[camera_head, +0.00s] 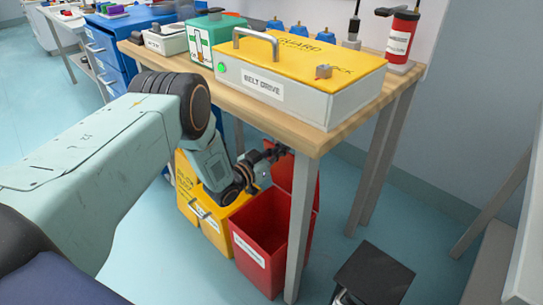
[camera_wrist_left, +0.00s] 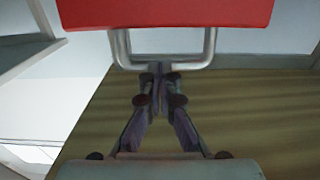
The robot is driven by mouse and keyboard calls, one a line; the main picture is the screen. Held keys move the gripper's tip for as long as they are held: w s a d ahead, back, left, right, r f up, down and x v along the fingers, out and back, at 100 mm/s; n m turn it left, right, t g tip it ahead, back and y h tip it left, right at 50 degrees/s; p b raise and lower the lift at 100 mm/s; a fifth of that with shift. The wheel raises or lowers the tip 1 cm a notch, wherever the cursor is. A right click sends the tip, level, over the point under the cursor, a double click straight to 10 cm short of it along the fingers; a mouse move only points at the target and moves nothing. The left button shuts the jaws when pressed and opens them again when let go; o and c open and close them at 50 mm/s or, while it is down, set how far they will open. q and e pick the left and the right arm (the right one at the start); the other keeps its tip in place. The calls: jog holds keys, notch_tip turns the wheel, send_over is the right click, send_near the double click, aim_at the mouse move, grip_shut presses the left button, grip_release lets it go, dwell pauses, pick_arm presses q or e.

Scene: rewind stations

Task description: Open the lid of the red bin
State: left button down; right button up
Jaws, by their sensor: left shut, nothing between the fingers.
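The red bin (camera_head: 250,263) stands on the floor under the front of the wooden table, with its dark inside showing. Its red lid (camera_head: 282,172) is up at the back of the bin, partly hidden by a table leg and my gripper. In the left wrist view the red lid (camera_wrist_left: 165,12) fills the top, with a metal loop handle (camera_wrist_left: 122,50) below it. My left gripper (camera_head: 279,152) is at the raised lid, under the table edge. Its fingers (camera_wrist_left: 160,74) are shut and empty, with the tips at the handle's bar; I cannot tell whether they touch it.
The wooden table (camera_head: 317,140) overhangs the bin, and its front leg (camera_head: 299,225) stands close to it. A yellow bin (camera_head: 215,235) is to its left. A belt drive box (camera_head: 300,97) with a yellow cover sits on top. A dark block (camera_head: 375,272) is at lower right.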

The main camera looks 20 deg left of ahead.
pick_arm(q)
jog(key=shift+g, duration=0.6)
jog(key=w, duration=0.1)
jog(key=w+d+b, duration=0.1)
jog(key=w, duration=0.1)
jog(key=w+d+r, duration=0.1)
jog(key=w, duration=0.1)
jog(key=shift+b, duration=0.4)
jog(key=shift+w+d+r, duration=0.15)
jog(key=shift+w, duration=0.4)
jog(key=shift+s, duration=0.1)
